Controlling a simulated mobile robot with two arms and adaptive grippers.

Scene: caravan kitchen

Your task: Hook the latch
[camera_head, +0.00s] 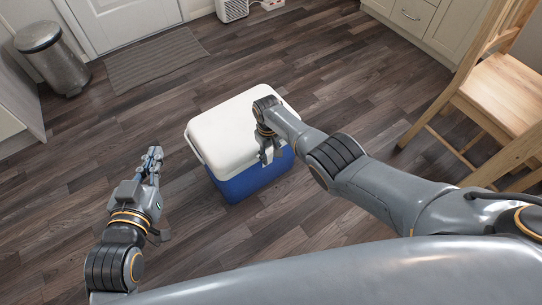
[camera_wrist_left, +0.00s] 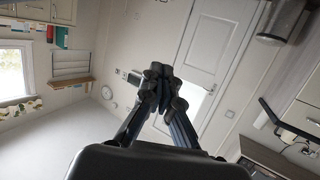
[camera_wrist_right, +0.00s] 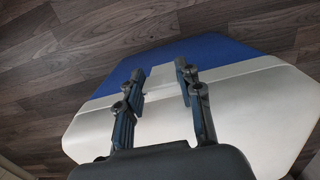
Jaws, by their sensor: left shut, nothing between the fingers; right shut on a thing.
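A cooler with a blue body (camera_head: 235,184) and a white lid (camera_head: 222,133) stands on the floor. The lid lies down on the body. My right gripper (camera_head: 268,155) is at the front edge of the lid. In the right wrist view, the white latch (camera_wrist_right: 162,72) reaches from the lid over the blue side, between the two fingers of my right gripper (camera_wrist_right: 161,82). The fingers hold the latch; its far end against the blue side is not clear. My left gripper (camera_head: 153,157) is shut and empty, left of the cooler and apart from it.
A wooden chair (camera_head: 490,90) stands at the right. A metal bin (camera_head: 52,58) and a grey mat (camera_head: 155,59) lie toward the back left, by a white door (camera_head: 120,15). The floor around the cooler is clear.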

